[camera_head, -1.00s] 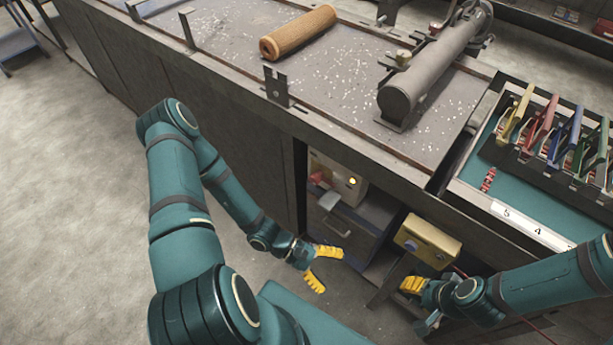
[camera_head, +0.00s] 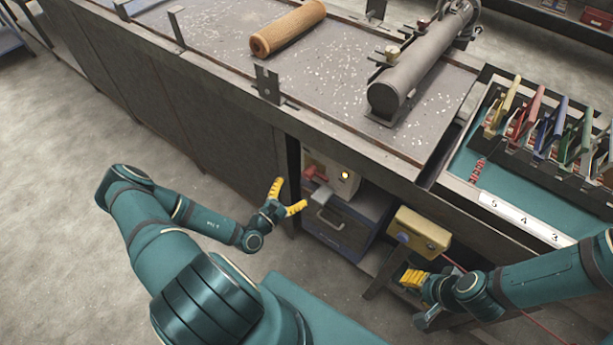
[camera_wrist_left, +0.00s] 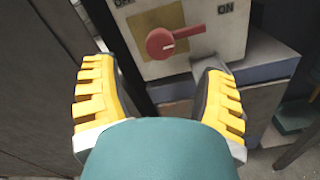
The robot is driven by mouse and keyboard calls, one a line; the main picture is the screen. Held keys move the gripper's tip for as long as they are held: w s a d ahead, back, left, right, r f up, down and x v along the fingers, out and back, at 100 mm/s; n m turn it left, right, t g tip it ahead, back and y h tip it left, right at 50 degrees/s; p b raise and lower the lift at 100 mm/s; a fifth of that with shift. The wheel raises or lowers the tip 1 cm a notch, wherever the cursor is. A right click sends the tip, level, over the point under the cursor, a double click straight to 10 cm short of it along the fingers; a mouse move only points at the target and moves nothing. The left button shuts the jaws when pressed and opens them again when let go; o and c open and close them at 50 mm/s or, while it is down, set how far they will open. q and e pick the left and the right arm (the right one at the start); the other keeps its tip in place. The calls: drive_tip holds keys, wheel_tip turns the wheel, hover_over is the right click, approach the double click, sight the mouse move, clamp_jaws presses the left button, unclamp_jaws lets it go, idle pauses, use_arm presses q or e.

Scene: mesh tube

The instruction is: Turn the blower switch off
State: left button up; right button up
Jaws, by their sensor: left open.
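The blower switch is a red lever (camera_head: 316,174) on the front of a cream box (camera_head: 335,177) under the bench. In the left wrist view the red lever (camera_wrist_left: 165,42) has a round hub and its arm points right, tilted slightly up toward the ON label (camera_wrist_left: 226,8). The OFF label (camera_wrist_left: 124,2) is at upper left, partly cut off. My left gripper (camera_head: 291,196) is open and empty, just left of and slightly below the lever, apart from it. In the wrist view its yellow fingers spread below the switch. My right gripper (camera_head: 413,279) hangs low, below a yellow box.
A yellow box (camera_head: 421,233) with a blue round part sits right of the cream box. A grey-blue cabinet with a handle (camera_head: 328,219) is below the switch. The bench edge (camera_head: 350,145) overhangs above. Open floor lies to the left.

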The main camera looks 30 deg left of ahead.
sight(306, 176)
use_arm(q)
drive_tip(key=w, duration=0.5)
drive_tip(key=w+b, duration=0.1)
drive_tip(key=w, duration=0.1)
drive_tip(key=shift+w+d, duration=0.3)
drive_tip(key=shift+d, duration=0.05)
drive_tip(key=c, duration=1.2)
